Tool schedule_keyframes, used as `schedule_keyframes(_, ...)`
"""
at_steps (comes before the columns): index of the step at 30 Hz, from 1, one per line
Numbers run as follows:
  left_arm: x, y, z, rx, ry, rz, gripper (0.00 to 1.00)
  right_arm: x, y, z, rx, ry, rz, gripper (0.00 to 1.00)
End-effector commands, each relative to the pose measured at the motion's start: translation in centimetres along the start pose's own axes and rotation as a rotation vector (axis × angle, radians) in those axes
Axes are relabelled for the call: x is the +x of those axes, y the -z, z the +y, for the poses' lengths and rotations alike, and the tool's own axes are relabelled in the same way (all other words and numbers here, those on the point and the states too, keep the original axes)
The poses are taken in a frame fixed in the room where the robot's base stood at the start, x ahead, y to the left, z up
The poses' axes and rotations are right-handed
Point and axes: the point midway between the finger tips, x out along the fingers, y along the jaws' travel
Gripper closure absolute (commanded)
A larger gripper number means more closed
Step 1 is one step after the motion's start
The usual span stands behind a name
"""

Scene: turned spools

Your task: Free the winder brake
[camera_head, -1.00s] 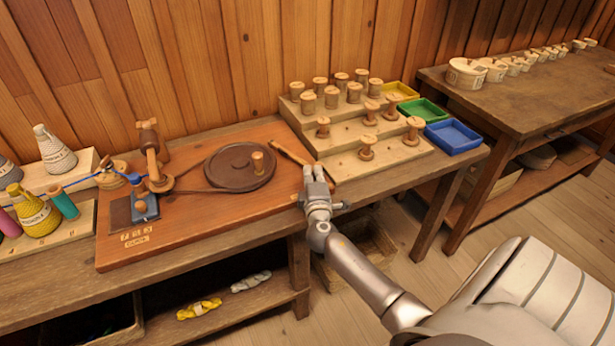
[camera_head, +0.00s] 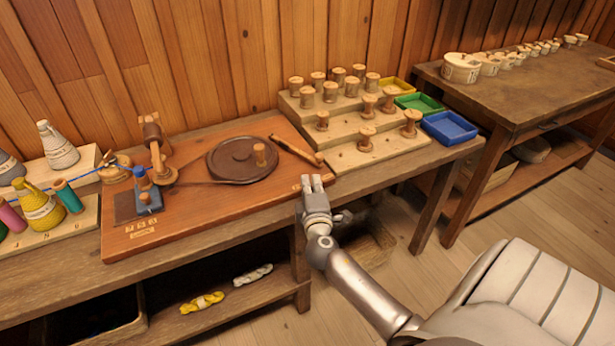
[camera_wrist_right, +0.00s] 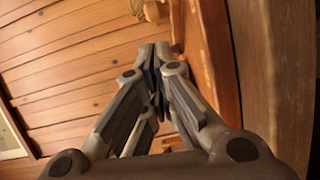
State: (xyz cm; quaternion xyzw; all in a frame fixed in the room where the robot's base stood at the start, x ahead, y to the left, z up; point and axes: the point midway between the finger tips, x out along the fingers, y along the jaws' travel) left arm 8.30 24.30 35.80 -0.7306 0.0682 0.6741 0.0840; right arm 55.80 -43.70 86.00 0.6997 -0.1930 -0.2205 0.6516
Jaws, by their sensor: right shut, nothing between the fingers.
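The winder stands on a reddish wooden board (camera_head: 215,206). It has a dark round wheel (camera_head: 226,164) with an upright wooden handle (camera_head: 260,155), and a belt runs left to a wooden post (camera_head: 154,150). A slim wooden lever (camera_head: 296,149), which I take for the brake, lies slanted right of the wheel, its thicker end towards the front. My right gripper (camera_head: 313,182) is shut and empty at the board's front right corner, apart from the lever. In the right wrist view its fingertips (camera_wrist_right: 160,52) are together. My left gripper is out of view.
A stepped stand (camera_head: 375,155) with several wooden spools is to the right of the board, with yellow, green and blue trays (camera_head: 449,126) beside it. A blue-topped piece (camera_head: 148,196) and yarn cones (camera_head: 38,208) are at the left. Open floor lies in front of the bench.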

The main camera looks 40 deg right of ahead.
Motion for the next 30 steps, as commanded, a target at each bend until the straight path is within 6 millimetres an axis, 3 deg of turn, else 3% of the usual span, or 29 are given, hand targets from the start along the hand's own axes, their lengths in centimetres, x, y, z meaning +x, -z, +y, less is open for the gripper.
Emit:
schedule_keyframes(4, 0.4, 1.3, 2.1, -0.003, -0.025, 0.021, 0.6, -2.5, -0.1, -0.1, 0.003, 0.002, 0.001, 1.0)
schedule_keyframes(10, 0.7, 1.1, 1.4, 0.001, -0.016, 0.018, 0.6, -4.3, -0.3, -0.1, 0.003, 0.001, 0.001, 1.0)
schedule_keyframes(16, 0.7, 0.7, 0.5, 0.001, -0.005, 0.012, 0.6, -4.7, -0.3, 0.0, 0.002, 0.0, 0.001, 1.0)
schedule_keyframes(30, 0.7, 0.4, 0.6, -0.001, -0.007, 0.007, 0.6, -4.7, -0.3, 0.0, 0.003, 0.001, 0.001, 1.0)
